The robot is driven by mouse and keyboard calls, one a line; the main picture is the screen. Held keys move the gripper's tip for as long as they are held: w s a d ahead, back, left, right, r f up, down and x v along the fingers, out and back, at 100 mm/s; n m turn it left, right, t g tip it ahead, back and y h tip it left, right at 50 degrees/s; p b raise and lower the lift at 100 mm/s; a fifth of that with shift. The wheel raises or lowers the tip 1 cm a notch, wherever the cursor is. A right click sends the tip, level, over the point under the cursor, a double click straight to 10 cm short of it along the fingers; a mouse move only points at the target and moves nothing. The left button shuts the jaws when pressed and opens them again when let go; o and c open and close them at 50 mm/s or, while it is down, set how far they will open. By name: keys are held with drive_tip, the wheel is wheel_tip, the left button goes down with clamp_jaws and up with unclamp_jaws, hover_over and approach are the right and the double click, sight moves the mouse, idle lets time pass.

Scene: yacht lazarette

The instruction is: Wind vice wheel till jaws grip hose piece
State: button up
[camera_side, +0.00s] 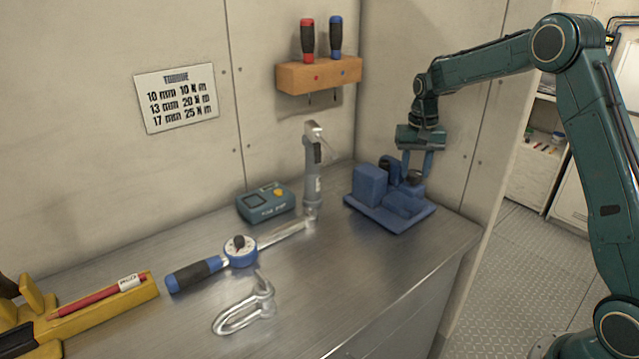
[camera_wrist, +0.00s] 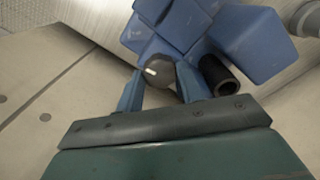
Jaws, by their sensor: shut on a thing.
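The blue vice (camera_side: 392,205) stands on the right end of the metal bench, with its blocky jaws on a flat base. My gripper (camera_side: 415,174) points down at its right side. In the wrist view my gripper (camera_wrist: 158,78) has its two blue fingers on either side of a dark round wheel (camera_wrist: 158,70) with a pale mark, and is shut on it. The black hose piece (camera_wrist: 216,74), a short tube with an open end, lies beside the large blue jaw block (camera_wrist: 250,45). Whether both jaws touch the hose is hidden.
A torque wrench (camera_side: 240,250) and a metal shackle (camera_side: 245,308) lie on the bench. A wooden rack (camera_side: 318,75) with two screwdrivers hangs above. The front right bench is clear.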

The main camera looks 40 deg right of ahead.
drive_tip(key=o, duration=1)
drive_tip(key=shift+w+n, duration=0.1)
drive_tip(key=shift+n, duration=0.2)
